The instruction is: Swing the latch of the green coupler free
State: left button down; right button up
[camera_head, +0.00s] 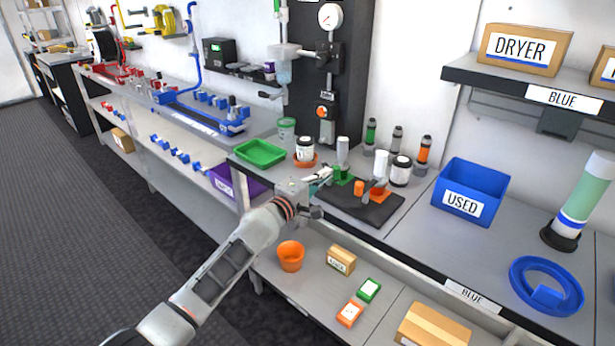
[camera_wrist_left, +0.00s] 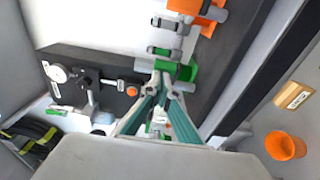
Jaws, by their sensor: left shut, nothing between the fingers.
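The green coupler (camera_head: 343,175) stands on a dark plate (camera_head: 372,216) on the bench. It also shows in the left wrist view (camera_wrist_left: 187,71), just beyond my fingertips. Its latch is too small to make out clearly. My left gripper (camera_head: 325,175) is at the coupler's left side, shut and empty. In the left wrist view its fingertips (camera_wrist_left: 163,88) are together close to the green part; I cannot tell whether they touch it. My right gripper is not in view.
An orange coupler (camera_head: 380,194) stands on the same plate, with white and black-and-white bottles (camera_head: 401,171) behind. A green tray (camera_head: 260,152) is at the left and a blue USED bin (camera_head: 468,188) at the right. An orange cup (camera_head: 290,256) sits on the lower shelf.

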pick_arm(q)
jog(key=shift+s+d, duration=0.15)
jog(key=shift+d, duration=0.6)
jog(key=shift+s+d+r, duration=0.15)
jog(key=shift+d, duration=0.2)
jog(key=shift+s+d+r, duration=0.1)
jog(key=shift+d+r, duration=0.15)
jog(key=shift+d, duration=0.15)
jog(key=shift+s, duration=0.1)
jog(key=shift+s+a+f, duration=0.1)
jog(key=shift+s+f, duration=0.15)
jog(key=shift+s, duration=0.2)
jog(key=w+a+v, duration=0.1)
jog(key=v, duration=1)
jog(key=shift+a, duration=0.4)
jog(key=shift+s+f, duration=0.1)
jog(key=shift+f, duration=0.05)
